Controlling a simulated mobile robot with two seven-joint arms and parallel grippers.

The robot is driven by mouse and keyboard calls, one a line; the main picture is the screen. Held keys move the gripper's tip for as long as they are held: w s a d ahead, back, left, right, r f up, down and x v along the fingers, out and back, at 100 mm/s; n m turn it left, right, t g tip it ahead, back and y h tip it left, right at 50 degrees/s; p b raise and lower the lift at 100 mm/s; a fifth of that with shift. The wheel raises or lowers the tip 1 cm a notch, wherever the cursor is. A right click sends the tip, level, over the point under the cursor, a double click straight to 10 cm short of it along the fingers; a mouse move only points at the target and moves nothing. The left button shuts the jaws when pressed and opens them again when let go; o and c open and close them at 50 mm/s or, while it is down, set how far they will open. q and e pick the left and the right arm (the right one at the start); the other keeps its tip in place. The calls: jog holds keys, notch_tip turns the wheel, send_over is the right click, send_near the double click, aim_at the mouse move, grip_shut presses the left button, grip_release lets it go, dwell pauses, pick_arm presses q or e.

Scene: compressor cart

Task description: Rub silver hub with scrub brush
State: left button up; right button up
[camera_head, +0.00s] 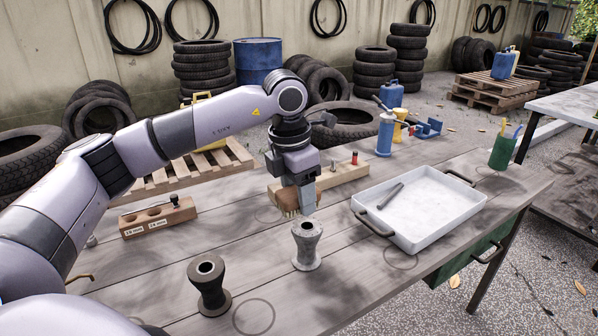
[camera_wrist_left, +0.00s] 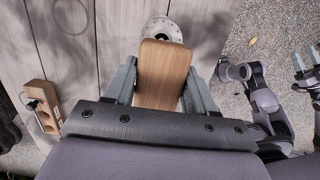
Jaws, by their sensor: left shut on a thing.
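My left gripper (camera_head: 304,190) is shut on the wooden scrub brush (camera_head: 287,198), whose pale bristles point down at the table. The brush's wooden block (camera_wrist_left: 160,76) fills the space between the fingers in the left wrist view. The silver hub (camera_head: 307,247), a spool shape with a hole on top, stands upright on the table just in front of the gripper. Its flange (camera_wrist_left: 162,27) shows beyond the brush in the left wrist view, partly hidden by it. My right gripper (camera_wrist_left: 305,62) shows at that view's right edge, fingers apart and empty.
A dark hub (camera_head: 209,286) stands at the front left. A white tray (camera_head: 440,236) with a dark rod is on the right. A wooden socket block (camera_head: 158,218) lies at the left. A wooden block (camera_head: 343,177), a blue bottle (camera_head: 385,136) and a green cup (camera_head: 502,153) stand farther back.

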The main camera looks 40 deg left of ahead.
pick_arm(q)
jog(key=shift+r+p, duration=0.75)
jog(key=shift+r, duration=0.55)
pick_arm(e)
jog(key=shift+d+r, duration=0.5)
jog(key=shift+r, duration=0.2)
jog(key=shift+a+f, duration=0.1)
jog(key=shift+a, duration=0.05)
